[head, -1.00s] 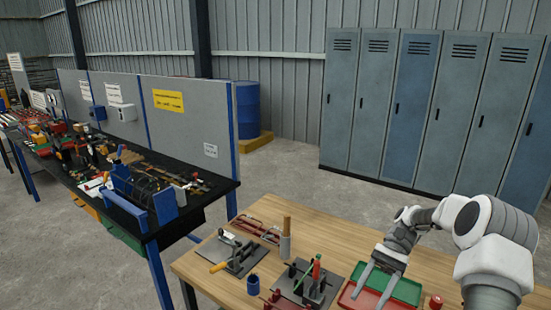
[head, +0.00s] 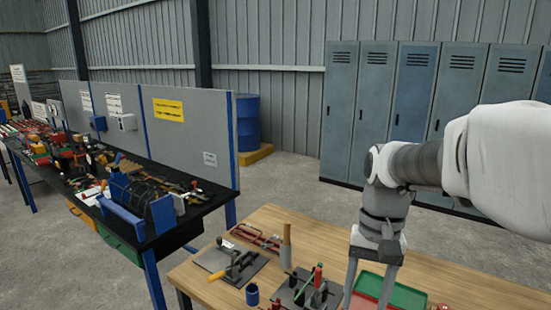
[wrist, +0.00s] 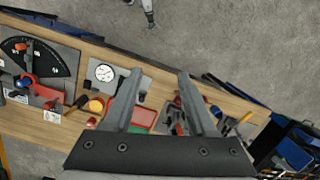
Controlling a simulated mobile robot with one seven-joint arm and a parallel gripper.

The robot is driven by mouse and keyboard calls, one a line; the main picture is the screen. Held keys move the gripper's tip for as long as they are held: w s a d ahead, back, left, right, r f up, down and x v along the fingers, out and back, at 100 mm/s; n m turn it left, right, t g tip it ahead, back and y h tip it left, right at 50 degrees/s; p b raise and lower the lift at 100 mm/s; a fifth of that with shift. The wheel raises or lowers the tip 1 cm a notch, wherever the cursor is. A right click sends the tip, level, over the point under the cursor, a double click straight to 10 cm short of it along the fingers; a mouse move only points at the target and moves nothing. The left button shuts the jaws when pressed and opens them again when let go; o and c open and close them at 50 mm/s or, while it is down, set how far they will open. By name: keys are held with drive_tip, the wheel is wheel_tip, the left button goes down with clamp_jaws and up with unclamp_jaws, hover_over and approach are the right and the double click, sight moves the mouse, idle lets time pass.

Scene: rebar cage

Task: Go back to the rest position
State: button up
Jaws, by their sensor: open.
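My gripper (head: 370,284) hangs over the wooden table, pointing down, its two fingers apart with nothing between them. In the wrist view my gripper (wrist: 155,95) also shows open and empty, above the table. Behind and below the fingers in the head view lie a green tray (head: 398,294) and a red tray, partly hidden by my gripper. The wooden table (head: 325,238) runs across the lower part of the head view.
On the table are a grey plate with a yellow-handled tool (head: 234,268), a dark blue cup (head: 252,294) and a plate with upright tools (head: 308,289). A cluttered black bench (head: 205,215) stands left. Lockers (head: 375,110) stand behind. In the wrist view, a round dial (wrist: 105,73) lies left.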

drive_tip(key=s+a+n+t+h+b, duration=0.1)
drive_tip(key=s+n+t+b, duration=0.1)
drive_tip(key=s+t, duration=0.5)
drive_tip(key=shift+s+r+n, duration=0.15)
drive_tip(key=shift+s+n, duration=0.55)
drive_tip(key=shift+s, duration=0.35)
drive_tip(key=shift+c, duration=0.6)
drive_tip(key=shift+d, duration=0.15)
